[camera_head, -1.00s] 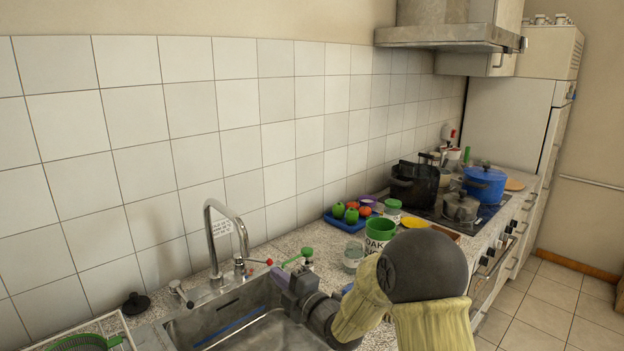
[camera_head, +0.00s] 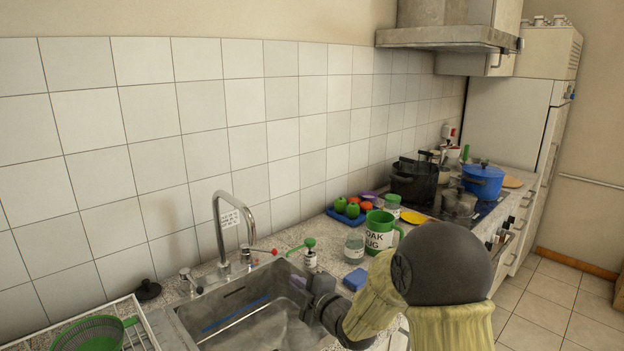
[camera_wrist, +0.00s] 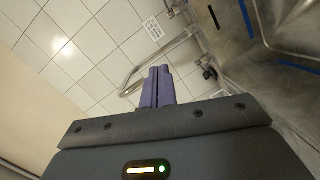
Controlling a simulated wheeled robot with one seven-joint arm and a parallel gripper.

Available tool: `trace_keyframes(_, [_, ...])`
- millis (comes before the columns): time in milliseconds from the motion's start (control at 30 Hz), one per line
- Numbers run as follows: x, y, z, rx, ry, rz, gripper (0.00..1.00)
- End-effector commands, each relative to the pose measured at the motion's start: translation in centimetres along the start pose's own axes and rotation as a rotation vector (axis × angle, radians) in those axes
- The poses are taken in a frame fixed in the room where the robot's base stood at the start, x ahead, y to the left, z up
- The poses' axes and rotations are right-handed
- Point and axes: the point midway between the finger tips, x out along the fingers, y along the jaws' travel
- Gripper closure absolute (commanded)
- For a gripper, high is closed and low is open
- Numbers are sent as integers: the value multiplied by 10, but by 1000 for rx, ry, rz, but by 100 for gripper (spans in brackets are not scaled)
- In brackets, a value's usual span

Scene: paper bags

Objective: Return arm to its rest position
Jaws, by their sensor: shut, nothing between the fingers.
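My gripper (camera_head: 300,285) is over the right part of the sink (camera_head: 245,318) in the head view, with my arm folded at the lower right. In the wrist view its purple fingers (camera_wrist: 158,88) are shut together with nothing between them. The faucet (camera_head: 222,225) stands behind the sink, to the left of my gripper. In the wrist view the faucet (camera_wrist: 165,60) lies beyond the fingertips, and a gap to it cannot be judged.
A green-topped dispenser (camera_head: 310,255), blue sponge (camera_head: 356,280), glass jar (camera_head: 354,247) and green mug (camera_head: 379,235) stand right of the sink. A blue tray (camera_head: 347,219) with fruit sits behind. Pots, including a blue one (camera_head: 483,185), are farther back. A dish rack (camera_head: 140,330) is at lower left.

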Motion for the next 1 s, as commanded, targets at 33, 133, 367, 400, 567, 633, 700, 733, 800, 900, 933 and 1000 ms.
trace_keyframes(33, [-6,-1,5,29,-32,-21,100])
trace_keyframes(133, [-18,-5,17,107,-108,-69,100])
trace_keyframes(367, [-75,-24,51,406,-392,-202,100])
trace_keyframes(400, [-90,-30,57,476,-457,-223,100])
trace_keyframes(567, [-156,-53,72,769,-726,-280,100])
trace_keyframes(633, [-186,-63,72,895,-840,-292,100])
trace_keyframes(700, [-213,-74,71,1010,-944,-300,100])
trace_keyframes(733, [-224,-78,69,1056,-985,-301,100])
trace_keyframes(800, [-246,-86,65,1151,-1070,-302,100])
trace_keyframes(900, [-274,-97,57,1271,-1178,-301,100])
trace_keyframes(933, [-281,-100,54,1303,-1207,-300,100])
trace_keyframes(1000, [-298,-107,47,1376,-1274,-299,100])
